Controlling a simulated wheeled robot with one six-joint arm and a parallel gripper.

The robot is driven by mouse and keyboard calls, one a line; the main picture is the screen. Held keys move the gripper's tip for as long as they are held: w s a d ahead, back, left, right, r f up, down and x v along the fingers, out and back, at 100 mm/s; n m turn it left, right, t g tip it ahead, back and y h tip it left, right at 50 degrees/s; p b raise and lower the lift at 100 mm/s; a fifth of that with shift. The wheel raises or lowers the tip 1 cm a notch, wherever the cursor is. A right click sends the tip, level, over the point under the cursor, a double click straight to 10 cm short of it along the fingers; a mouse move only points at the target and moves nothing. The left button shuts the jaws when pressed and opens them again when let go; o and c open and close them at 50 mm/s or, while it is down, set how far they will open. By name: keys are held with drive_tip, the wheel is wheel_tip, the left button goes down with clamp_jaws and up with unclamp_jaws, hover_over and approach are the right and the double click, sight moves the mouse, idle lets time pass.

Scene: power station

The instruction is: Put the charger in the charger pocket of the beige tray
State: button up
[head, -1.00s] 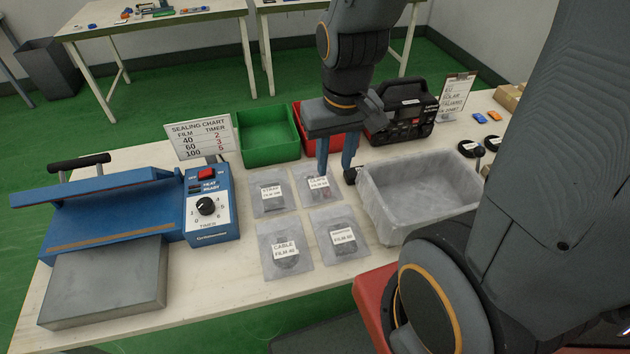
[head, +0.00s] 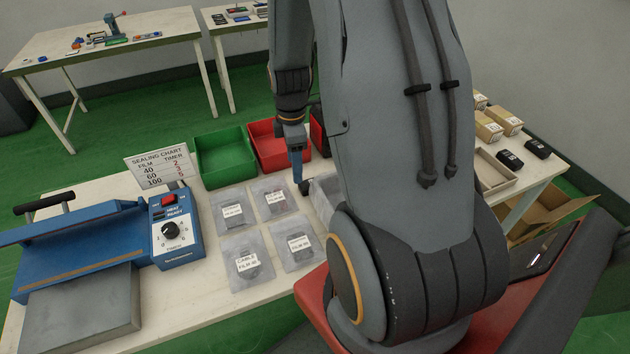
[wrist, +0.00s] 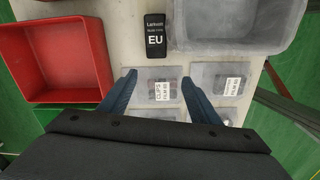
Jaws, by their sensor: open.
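In the wrist view a black block labelled EU (wrist: 155,38), apparently a charger, lies on the table just beyond my open, empty fingers (wrist: 158,82). A small black shape beside my gripper (head: 296,165) in the head view may be the same block; it is mostly hidden. A shallow beige tray (head: 497,187) stands at the right of the table, partly hidden by my arm; its pockets cannot be made out. Two black blocks (head: 509,159) (head: 538,148) lie to the right of the tray.
A red bin (wrist: 99,50) and a translucent bin (wrist: 238,46) flank the EU block. Labelled film pouches (head: 240,262) lie near my fingers. A green bin (head: 226,182), sealing chart (head: 160,168) and blue sealer (head: 90,240) stand left. Cardboard boxes (head: 487,128) are at the back right.

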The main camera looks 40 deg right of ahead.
sight(301, 186)
drive_tip(key=shift+d+f+n, duration=0.4)
drive_tip(key=shift+d+n, duration=0.1)
drive_tip(key=shift+d, duration=0.15)
drive_tip(key=shift+d+f+n, duration=0.4)
drive_tip(key=shift+d+n, duration=0.1)
drive_tip(key=shift+d, duration=0.1)
drive_tip(key=shift+f, duration=0.25)
drive_tip(key=f+b, duration=0.4)
drive_tip(key=f, duration=0.1)
drive_tip(key=f+b, duration=0.2)
drive_tip(key=shift+w+a+f+b, duration=0.15)
drive_tip(key=shift+a+f+b, duration=0.1)
drive_tip(key=shift+a+b, duration=0.05)
drive_tip(key=c, duration=1.4)
drive_tip(key=shift+r, duration=0.1)
